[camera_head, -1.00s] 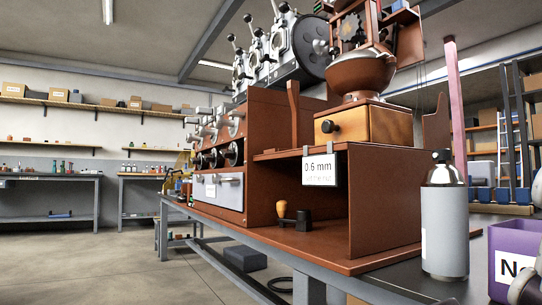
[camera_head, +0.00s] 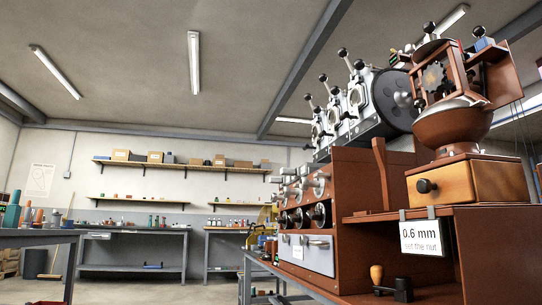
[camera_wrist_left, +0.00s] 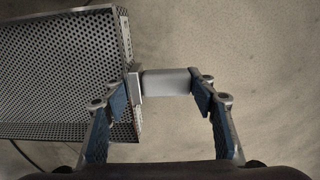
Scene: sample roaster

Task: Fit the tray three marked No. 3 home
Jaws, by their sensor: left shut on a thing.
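In the left wrist view, my left gripper (camera_wrist_left: 166,86) is shut on the pale grey handle (camera_wrist_left: 165,82) of a perforated metal tray (camera_wrist_left: 65,60). The tray has raised edges and extends to the left of the fingers, over a bare floor. No No. 3 mark is readable on it. In the head view, the reddish-brown roaster (camera_head: 362,170) stands at the right with a row of round openings and levers. A grey panel with handles (camera_head: 306,254) sits below them. Neither gripper shows in the head view.
A grinder with a wooden drawer (camera_head: 468,185) stands on the brown housing at the right. A sign reading 0.6 mm (camera_head: 421,238) hangs from its edge, above a crank with a wooden knob (camera_head: 377,274). Benches (camera_head: 132,231) line the back wall; open floor lies between.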

